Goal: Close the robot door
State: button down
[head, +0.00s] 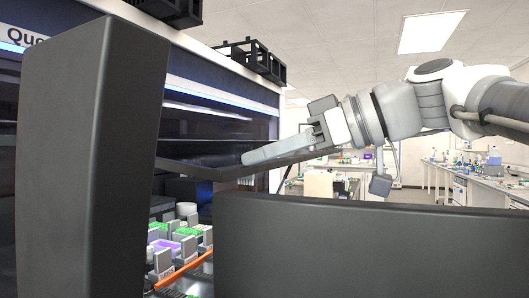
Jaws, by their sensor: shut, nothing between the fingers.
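The lab robot is a large machine (225,85) on the left, with a dark front and a lit blue-white strip. Its door appears as a dark, thin, nearly edge-on panel (200,171) sticking out from the front, above the open deck. My gripper (247,157) comes in from the right with its long grey fingers together and empty. The fingers lie along the door panel's upper side in the picture; I cannot tell whether they touch it. The door's left end is hidden behind a dark grey upright block.
The dark upright block (85,160) fills the left foreground, and a dark curved panel (370,250) fills the lower right. The deck below holds green and purple racks (166,247) and an orange rail (185,272). Lab benches (465,175) stand far back right.

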jog(key=shift+a+f+b, duration=0.1)
jog(key=shift+f+b, duration=0.95)
jog(key=shift+f, duration=0.6)
